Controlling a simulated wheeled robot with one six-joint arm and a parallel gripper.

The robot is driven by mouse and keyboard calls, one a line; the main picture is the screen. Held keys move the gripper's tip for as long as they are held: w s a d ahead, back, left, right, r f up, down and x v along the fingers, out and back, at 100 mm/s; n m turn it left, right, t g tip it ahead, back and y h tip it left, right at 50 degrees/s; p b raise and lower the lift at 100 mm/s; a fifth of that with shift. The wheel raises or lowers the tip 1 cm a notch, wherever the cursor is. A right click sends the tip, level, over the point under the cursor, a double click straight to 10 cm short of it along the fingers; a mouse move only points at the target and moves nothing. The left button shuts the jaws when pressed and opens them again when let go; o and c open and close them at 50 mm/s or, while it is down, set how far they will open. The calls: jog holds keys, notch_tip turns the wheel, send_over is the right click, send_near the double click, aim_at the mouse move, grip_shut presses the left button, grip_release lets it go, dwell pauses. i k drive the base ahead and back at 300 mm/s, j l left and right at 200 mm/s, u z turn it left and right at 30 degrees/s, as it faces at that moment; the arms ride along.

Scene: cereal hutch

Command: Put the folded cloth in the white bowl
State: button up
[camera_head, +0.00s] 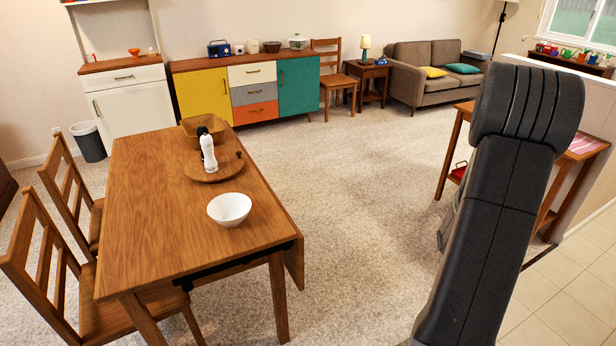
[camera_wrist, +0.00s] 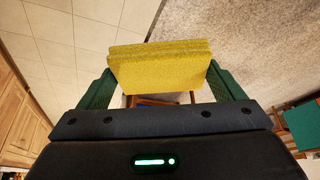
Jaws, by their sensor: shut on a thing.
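The folded cloth (camera_wrist: 160,68) is yellow and shows in the wrist view, between the two green fingers of my gripper (camera_wrist: 163,86). My gripper is shut on it and holds it up, clear of any surface. The white bowl (camera_head: 229,209) stands upright on the wooden dining table (camera_head: 150,236), near its right front edge, in the head view. It looks empty. In the head view my arm rises at the right, away from the table, and my gripper and the cloth are not visible there.
On the table, a round wooden board (camera_head: 226,173) bears a white bottle (camera_head: 208,152), with a wooden box (camera_head: 188,126) behind. Chairs (camera_head: 40,260) stand at the table's left. A side table (camera_head: 452,137) is at the right. Open carpet (camera_head: 350,200) lies between.

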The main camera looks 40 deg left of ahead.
aim_at(230, 213)
jog(key=u, duration=1.6)
